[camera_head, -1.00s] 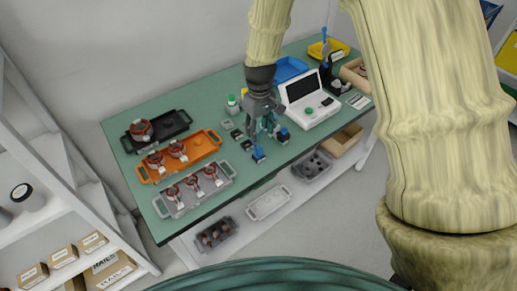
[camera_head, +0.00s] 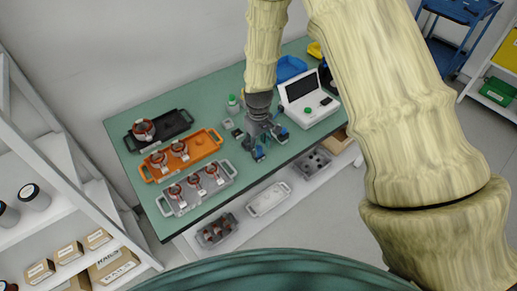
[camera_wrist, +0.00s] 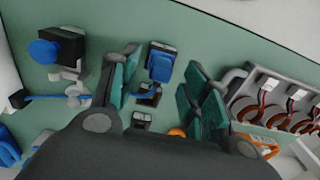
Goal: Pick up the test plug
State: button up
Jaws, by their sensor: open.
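A small blue-and-black plug, which looks like the test plug (camera_wrist: 160,66), lies on the green table between the fingers of my gripper (camera_wrist: 164,88) in the wrist view. The fingers are apart and I see no contact with it. In the head view the plug (camera_head: 258,153) is near the table's front edge, just below my gripper (camera_head: 263,133). A second blue-topped dark block (camera_wrist: 57,50) stands to the left in the wrist view; it also shows to the right of my gripper in the head view (camera_head: 282,134).
A grey tray of stators (camera_head: 190,208), an orange tray (camera_head: 148,172) and a black tray (camera_head: 180,120) stand left on the table (camera_head: 215,95). A white tester (camera_head: 306,98) stands right of my gripper.

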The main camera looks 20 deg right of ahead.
jog(key=shift+f, duration=1)
jog(key=c, duration=1)
jog(key=shift+r, duration=0.2)
